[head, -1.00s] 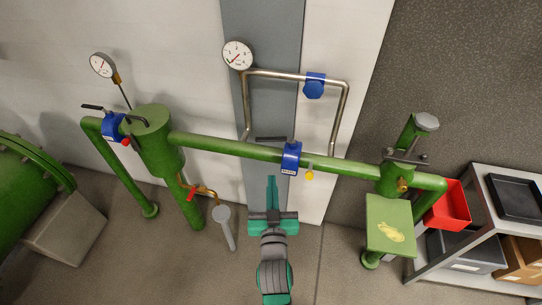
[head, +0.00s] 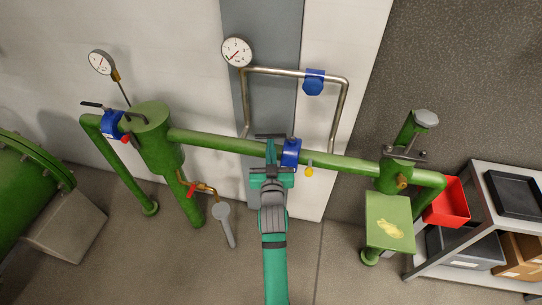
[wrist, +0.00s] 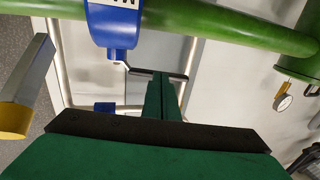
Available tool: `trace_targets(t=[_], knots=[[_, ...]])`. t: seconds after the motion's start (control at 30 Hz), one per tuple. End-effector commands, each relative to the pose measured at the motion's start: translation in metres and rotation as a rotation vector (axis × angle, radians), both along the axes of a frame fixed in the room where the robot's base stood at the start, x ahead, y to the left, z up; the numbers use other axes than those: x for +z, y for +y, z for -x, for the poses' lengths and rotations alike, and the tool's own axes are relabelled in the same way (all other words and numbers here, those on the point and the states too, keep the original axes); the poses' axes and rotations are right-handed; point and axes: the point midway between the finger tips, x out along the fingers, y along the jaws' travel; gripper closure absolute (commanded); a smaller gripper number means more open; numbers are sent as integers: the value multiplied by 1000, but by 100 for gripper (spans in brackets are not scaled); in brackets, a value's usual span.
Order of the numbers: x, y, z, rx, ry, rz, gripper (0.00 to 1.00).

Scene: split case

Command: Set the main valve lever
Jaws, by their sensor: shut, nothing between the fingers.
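The main valve is a blue body (head: 291,152) on the horizontal green pipe, with part of a label showing in the wrist view (wrist: 115,20). Its dark lever (head: 262,136) extends left from the valve top, along the pipe. My gripper (head: 271,145) is shut and empty, just left of the blue body, its fingers overlapping the pipe and lever in the head view. In the wrist view the closed green fingers (wrist: 160,78) reach the thin grey lever (wrist: 176,73). I cannot tell whether they touch it.
A yellow-tipped fitting (head: 309,171) hangs below the pipe, close right of my gripper. A steel bypass pipe (head: 290,75) with a blue valve (head: 314,82) and gauge (head: 237,52) rises behind. Another blue valve (head: 112,125) sits left. A shelf (head: 425,250) stands right.

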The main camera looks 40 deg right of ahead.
Motion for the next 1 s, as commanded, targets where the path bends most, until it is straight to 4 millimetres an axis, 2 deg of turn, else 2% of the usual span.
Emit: trace_targets(t=[0.47, 0.77, 1.0], knots=[[0, -3, -5, 0, 1, -1, 100], [0, -8, -29, 2, -1, -1, 100], [0, -8, -30, 1, -1, -1, 100]])
